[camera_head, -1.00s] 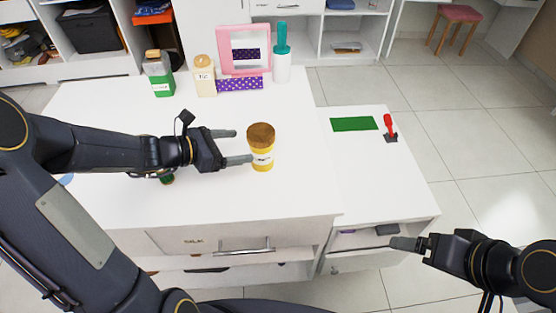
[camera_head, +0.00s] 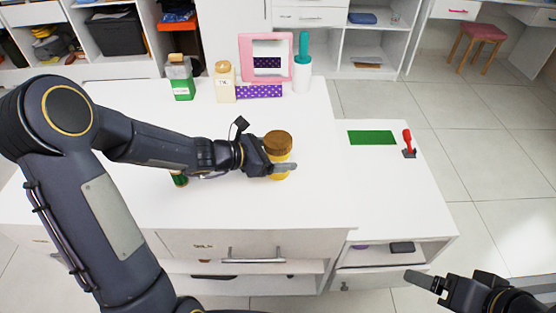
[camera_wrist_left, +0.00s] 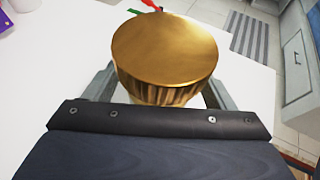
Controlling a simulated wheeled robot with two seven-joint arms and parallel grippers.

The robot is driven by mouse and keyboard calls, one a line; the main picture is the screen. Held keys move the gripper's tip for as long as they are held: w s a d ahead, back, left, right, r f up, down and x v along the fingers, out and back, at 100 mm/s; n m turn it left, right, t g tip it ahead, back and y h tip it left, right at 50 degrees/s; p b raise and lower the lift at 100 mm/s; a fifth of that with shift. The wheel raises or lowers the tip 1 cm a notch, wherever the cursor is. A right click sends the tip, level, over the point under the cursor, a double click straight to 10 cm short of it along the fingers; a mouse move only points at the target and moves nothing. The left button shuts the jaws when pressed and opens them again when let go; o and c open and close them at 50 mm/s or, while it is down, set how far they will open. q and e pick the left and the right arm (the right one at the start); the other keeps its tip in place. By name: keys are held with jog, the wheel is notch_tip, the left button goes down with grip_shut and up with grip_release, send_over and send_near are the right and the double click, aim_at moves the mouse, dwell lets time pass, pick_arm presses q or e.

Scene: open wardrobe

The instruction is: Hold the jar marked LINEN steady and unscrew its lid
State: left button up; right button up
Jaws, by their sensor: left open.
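A yellow jar (camera_head: 280,173) with a brown ribbed lid (camera_head: 278,143) stands upright on the white tabletop; its label is hidden by my gripper, so I cannot read it. My left gripper (camera_head: 282,167) is level with the jar's body, below the lid, with its open fingers on either side of it. In the left wrist view the shiny golden-brown lid (camera_wrist_left: 165,50) sits between the two fingers and hides most of the jar; I cannot tell whether the fingers touch it. My right gripper (camera_head: 425,283) is low at the right, away from the jar, its opening unclear.
A green container (camera_head: 181,88), a cream jar (camera_head: 224,90), a pink frame (camera_head: 243,55), a purple dotted box (camera_head: 259,91) and a teal-topped bottle (camera_head: 303,75) stand at the back. A green mat (camera_head: 372,138) and a red-handled object (camera_head: 407,141) lie right. A small green item (camera_head: 180,181) is partly behind my left arm.

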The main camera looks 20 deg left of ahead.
aim_at(268, 144)
pick_arm(q)
jog(key=shift+c, duration=0.4)
jog(key=c, duration=1)
jog(key=shift+r, duration=0.1)
jog(key=shift+r, duration=0.45)
notch_tip(268, 144, up, 2)
jog(key=shift+r+p, duration=0.25)
jog(key=shift+p, duration=0.4)
jog(key=s+d+r, duration=0.1)
jog(key=s+r, duration=0.2)
jog(key=s, duration=0.1)
jog(key=s+d+r+p, duration=0.1)
jog(key=s+r, duration=0.2)
jog(key=s, duration=0.2)
jog(key=s+d+r+p, duration=0.1)
jog(key=s+r, duration=0.2)
jog(key=s, duration=0.1)
jog(key=shift+s+d+r, duration=0.25)
jog(key=shift+d, duration=0.15)
